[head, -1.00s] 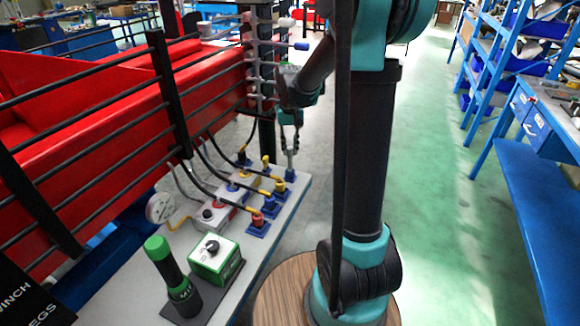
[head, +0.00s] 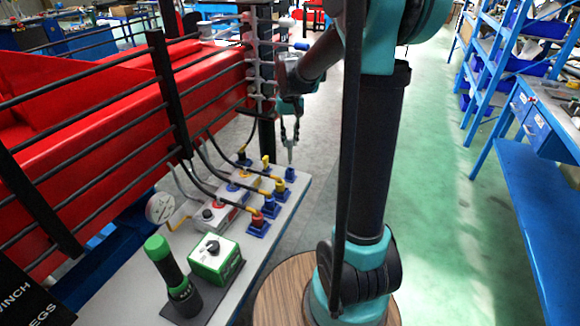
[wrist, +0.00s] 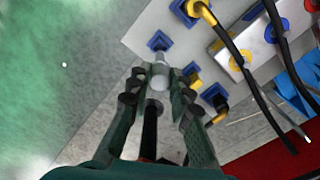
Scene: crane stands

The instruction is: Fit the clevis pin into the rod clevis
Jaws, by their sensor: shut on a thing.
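My gripper (head: 290,140) points down over the far right end of the grey bench. It is shut on a grey pin (head: 290,155), which I take to be the clevis pin. The pin hangs upright, with its lower end above a blue square holder (head: 291,174). I cannot tell which part is the rod clevis; grey fittings (head: 252,60) stick out from the dark post near my arm.
Blue-based sockets with yellow and red fittings (head: 258,222) and black hoses line the bench (head: 235,290). A green box (head: 214,260), a black-and-green torch (head: 172,275) and a gauge (head: 160,207) stand nearer. A red railed machine is left. Green floor is clear to the right.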

